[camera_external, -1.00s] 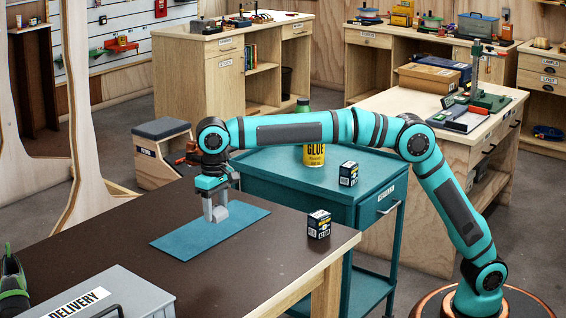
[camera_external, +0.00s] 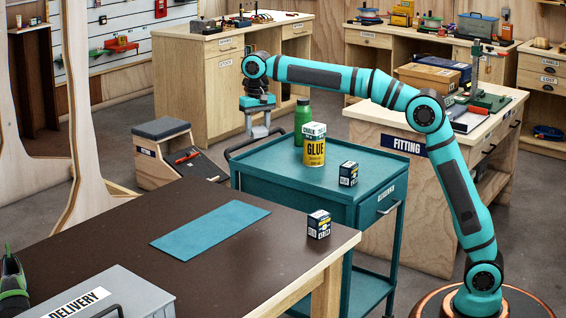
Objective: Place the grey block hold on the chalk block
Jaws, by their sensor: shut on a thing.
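My gripper (camera_external: 257,126) is shut on the grey block hold (camera_external: 262,132), which is partly covered by the fingers. It hangs in the air, left of the green bottle in the picture, near the far left corner of the teal trolley.
The teal trolley (camera_external: 275,170) also bears a green bottle (camera_external: 302,120) and a small dark box (camera_external: 348,174). A similar box (camera_external: 319,224) and a bare teal mat (camera_external: 210,231) lie on the brown table (camera_external: 250,270). A grey delivery case (camera_external: 110,295) stands in front.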

